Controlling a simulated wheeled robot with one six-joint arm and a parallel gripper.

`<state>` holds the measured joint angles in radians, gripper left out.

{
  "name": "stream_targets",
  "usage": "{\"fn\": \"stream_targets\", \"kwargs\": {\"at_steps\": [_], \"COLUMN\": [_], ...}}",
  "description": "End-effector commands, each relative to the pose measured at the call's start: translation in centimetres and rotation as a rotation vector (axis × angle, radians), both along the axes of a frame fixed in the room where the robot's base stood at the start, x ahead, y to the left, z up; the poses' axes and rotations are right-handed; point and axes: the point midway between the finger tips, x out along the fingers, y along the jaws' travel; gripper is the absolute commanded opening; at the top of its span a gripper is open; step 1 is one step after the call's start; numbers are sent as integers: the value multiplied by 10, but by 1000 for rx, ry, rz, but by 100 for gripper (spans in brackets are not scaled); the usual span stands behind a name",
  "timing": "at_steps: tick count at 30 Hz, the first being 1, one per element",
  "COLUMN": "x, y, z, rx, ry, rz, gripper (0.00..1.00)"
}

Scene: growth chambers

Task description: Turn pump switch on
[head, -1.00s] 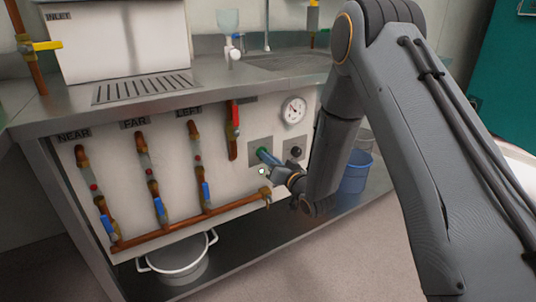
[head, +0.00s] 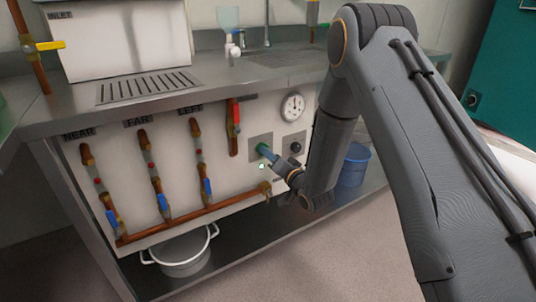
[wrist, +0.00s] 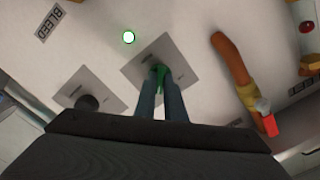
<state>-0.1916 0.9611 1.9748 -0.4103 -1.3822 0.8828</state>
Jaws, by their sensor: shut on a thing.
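The pump switch is a green knob (wrist: 161,74) on a square grey plate (head: 261,143) in the white front panel. My gripper (head: 264,150) reaches it from the lower right in the head view. In the wrist view its two blue-grey fingers (wrist: 160,80) are closed around the green knob, with the fingertips at the plate. The knob is partly hidden between the fingers. A small round lamp (wrist: 128,37) near the plate glows green; it also shows in the head view (head: 261,166).
A black knob (head: 296,147) on a second plate sits right of the switch, below a dial gauge (head: 292,107). A red-handled valve (head: 236,115) and several copper pipes with blue handles lie left. A white pot (head: 181,253) and blue bucket (head: 354,167) stand below.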

Motion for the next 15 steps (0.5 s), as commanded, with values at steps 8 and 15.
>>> {"fn": "stream_targets", "kwargs": {"at_steps": [8, 15], "x": [0, 0], "y": [0, 0], "z": [-1, 0], "rx": [0, -1], "ry": [2, 1], "rz": [-1, 0], "gripper": [28, 28]}}
